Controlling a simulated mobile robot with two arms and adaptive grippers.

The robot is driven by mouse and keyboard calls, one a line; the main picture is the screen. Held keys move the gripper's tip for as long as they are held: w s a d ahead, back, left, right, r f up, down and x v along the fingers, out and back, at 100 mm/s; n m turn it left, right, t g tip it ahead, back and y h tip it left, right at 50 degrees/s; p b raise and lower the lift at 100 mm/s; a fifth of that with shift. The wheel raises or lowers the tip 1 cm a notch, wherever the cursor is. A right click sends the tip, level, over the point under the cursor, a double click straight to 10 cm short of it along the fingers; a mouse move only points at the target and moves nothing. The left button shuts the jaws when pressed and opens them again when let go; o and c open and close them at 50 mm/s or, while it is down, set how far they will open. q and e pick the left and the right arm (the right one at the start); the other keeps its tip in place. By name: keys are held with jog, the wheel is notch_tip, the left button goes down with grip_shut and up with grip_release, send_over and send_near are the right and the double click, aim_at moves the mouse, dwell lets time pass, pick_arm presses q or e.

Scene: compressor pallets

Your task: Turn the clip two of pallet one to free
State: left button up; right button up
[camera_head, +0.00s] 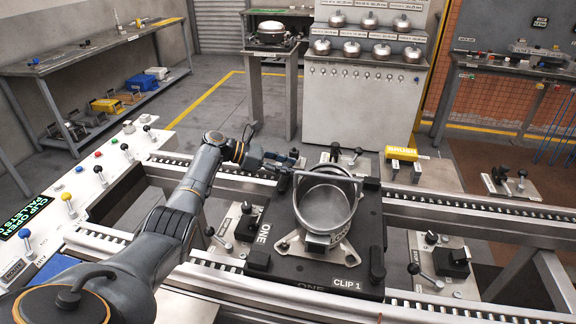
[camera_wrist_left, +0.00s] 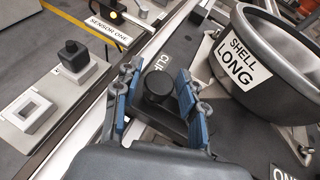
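Pallet one (camera_head: 300,275) is a black plate on the conveyor, carrying a round grey metal shell (camera_head: 325,207); the shell, labelled "SHELL LONG", also shows in the left wrist view (camera_wrist_left: 262,62). A clip (camera_wrist_left: 157,88) with a round black knob shows in the left wrist view, beside a partly hidden label starting "CLI"; its number cannot be read. My left gripper (camera_wrist_left: 156,98) is open, its blue-padded fingers on either side of this knob, with gaps visible. In the head view my left gripper (camera_head: 283,160) is at the pallet's far left corner. My right gripper is out of view.
The "CLIP 1" label (camera_head: 347,284) is at the pallet's near edge. The shell stands close to the right of my left gripper. Roller rails (camera_head: 470,207) run across both sides.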

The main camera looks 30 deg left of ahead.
pick_arm(q)
jog(key=shift+r, duration=0.1)
jog(key=v, duration=1.2)
dwell(0.4)
